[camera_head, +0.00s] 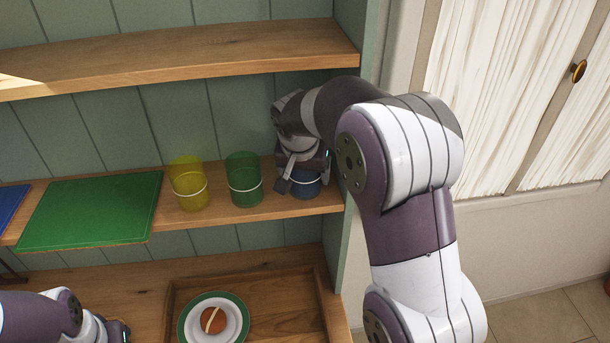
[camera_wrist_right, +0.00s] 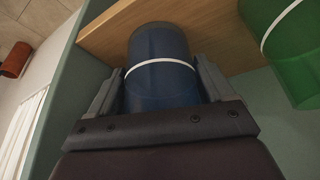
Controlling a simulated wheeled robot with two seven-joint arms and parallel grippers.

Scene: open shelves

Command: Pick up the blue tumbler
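The blue tumbler (camera_head: 305,184), with a white band, stands at the right end of the middle shelf, partly hidden by my right gripper (camera_head: 302,178). In the right wrist view the blue tumbler (camera_wrist_right: 160,75) sits between the two fingers of my right gripper (camera_wrist_right: 158,75), one on each side. The fingers look open around it and close to its sides; I cannot clearly see contact. My left gripper (camera_head: 115,331) is low at the left edge of the head view, partly cut off, and its fingers cannot be made out.
A green tumbler (camera_head: 244,180) stands just left of the blue one, and a yellow tumbler (camera_head: 188,184) further left. A green board (camera_head: 90,210) lies on the same shelf. The shelf's side panel (camera_head: 338,240) is close on the right. Below, a wooden tray (camera_head: 285,280) holds a plate (camera_head: 213,322).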

